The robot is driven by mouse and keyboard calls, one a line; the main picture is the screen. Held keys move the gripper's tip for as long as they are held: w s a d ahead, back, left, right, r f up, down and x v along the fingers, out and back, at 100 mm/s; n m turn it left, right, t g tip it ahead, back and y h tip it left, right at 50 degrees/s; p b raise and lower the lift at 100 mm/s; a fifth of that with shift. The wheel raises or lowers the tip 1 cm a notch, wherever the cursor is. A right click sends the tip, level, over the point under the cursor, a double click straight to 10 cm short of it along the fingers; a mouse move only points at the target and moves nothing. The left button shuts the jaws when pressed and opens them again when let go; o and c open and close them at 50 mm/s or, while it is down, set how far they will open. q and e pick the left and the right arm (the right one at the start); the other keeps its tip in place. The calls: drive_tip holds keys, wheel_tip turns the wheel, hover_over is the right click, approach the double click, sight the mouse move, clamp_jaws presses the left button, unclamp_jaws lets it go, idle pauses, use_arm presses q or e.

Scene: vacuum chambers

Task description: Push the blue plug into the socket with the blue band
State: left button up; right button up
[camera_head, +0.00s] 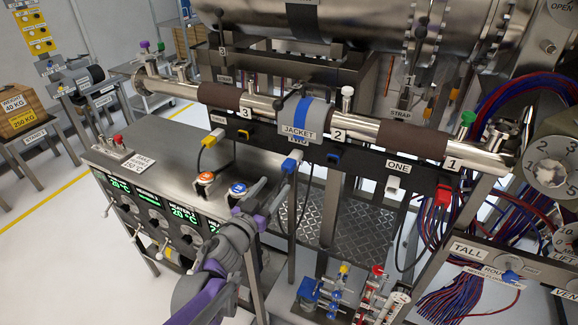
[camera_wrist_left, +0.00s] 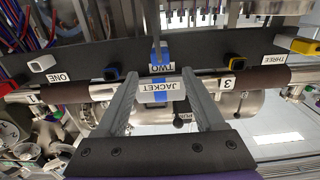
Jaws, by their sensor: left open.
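The blue plug (camera_head: 291,162) has a pale body, a blue part and a hanging cable. It is at the black rail, left of the socket with the blue band (camera_head: 333,158). In the left wrist view, turned upside down, the blue plug (camera_wrist_left: 160,52) is near the TWO label and the blue-banded socket (camera_wrist_left: 113,73) is to its left. My left gripper (camera_head: 273,189) is open and empty, below and left of the plug. In the left wrist view its fingertips (camera_wrist_left: 161,78) stand apart on either side of the plug's line. My right gripper is not in view.
A yellow plug (camera_head: 213,138), a yellow-banded socket (camera_head: 243,134), a white connector (camera_head: 392,185) and a red plug (camera_head: 442,196) share the rail. Above runs the steel tube with a JACKET clamp (camera_head: 300,132). A steel cabinet top (camera_head: 160,150) is at left. Cables hang below the rail.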

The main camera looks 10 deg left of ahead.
sight(286, 170)
use_arm(q)
drive_tip(key=shift+w, duration=0.1)
drive_tip(key=shift+x, duration=4.45)
drive_tip(key=shift+f, duration=0.1)
clamp_jaws()
drive_tip(key=shift+b, duration=0.3)
drive_tip(key=shift+b+v, duration=0.45)
drive_tip(key=shift+v, duration=2.6)
